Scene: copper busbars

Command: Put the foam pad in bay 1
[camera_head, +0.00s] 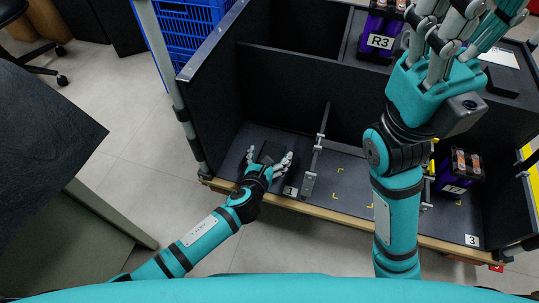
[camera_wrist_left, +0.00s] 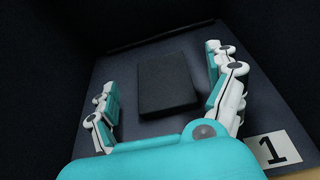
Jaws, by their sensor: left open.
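The foam pad (camera_wrist_left: 167,84) is a flat dark rectangular block in the left wrist view. It lies on the grey floor of bay 1 (camera_wrist_left: 208,130), beside the white label "1" (camera_wrist_left: 273,149). My left gripper (camera_head: 270,158) is open inside bay 1; in the left wrist view its fingers (camera_wrist_left: 168,98) stand on both sides of the pad, with a gap on each side. In the head view the pad is hard to make out against the dark gripper and floor. My right gripper (camera_head: 446,30) is raised over the right part of the case; its grip is unclear.
A low metal divider (camera_head: 318,150) stands right of bay 1. Beyond it is an empty floor marked with yellow corners (camera_head: 370,172). A blue crate (camera_head: 190,28) is behind the left wall.

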